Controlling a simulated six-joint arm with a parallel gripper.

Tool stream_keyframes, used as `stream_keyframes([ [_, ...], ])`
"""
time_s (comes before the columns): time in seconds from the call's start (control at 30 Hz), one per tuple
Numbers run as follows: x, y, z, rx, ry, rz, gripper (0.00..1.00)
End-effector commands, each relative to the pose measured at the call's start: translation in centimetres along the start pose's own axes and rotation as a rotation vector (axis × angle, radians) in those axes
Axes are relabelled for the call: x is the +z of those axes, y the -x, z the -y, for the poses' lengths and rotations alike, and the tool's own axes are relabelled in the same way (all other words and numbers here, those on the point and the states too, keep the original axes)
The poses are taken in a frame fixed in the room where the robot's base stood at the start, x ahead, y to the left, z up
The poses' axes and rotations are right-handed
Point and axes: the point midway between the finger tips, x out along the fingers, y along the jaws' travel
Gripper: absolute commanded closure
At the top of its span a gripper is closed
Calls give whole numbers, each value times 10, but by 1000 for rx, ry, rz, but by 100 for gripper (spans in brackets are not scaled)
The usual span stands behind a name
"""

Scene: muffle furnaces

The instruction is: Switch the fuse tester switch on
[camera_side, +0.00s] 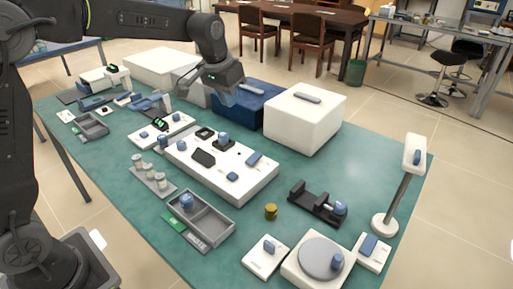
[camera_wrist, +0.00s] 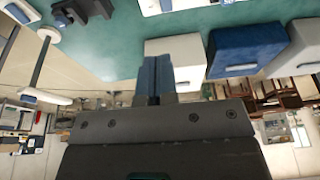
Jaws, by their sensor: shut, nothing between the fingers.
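My gripper (camera_wrist: 152,62) shows in the wrist view as two blue fingers pressed together with nothing between them. In the side view its dark body is above the back of the table, in front of the blue box, and its fingertips are hard to make out. I cannot tell for sure which device is the fuse tester. A long white panel (camera_side: 262,190) in mid-table carries black parts and small blue parts. A smaller white unit (camera_side: 172,139) with a dark, green-lit display (camera_side: 160,124) stands left of it. The position of any switch is too small to read.
A blue box (camera_side: 254,104) and a large white box (camera_side: 306,121) stand at the back. A black fixture (camera_side: 314,205), a brass cylinder (camera_side: 271,212), a round-topped scale (camera_side: 318,258), a grey tray (camera_side: 222,222) and a lamp-like stand (camera_side: 395,195) occupy the front and right.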

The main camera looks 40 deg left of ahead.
Motion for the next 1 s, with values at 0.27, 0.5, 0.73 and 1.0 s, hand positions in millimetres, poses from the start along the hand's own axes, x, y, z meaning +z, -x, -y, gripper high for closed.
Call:
stream_keyframes([
  [0.27, -50, -76, 8, 2, 0, 62, 100],
  [0.5, -64, -109, 12, 4, 0, 84, 100],
  [0.73, -65, -112, 12, 4, 0, 86, 100],
  [1.0, -64, -116, 12, 4, 0, 88, 100],
])
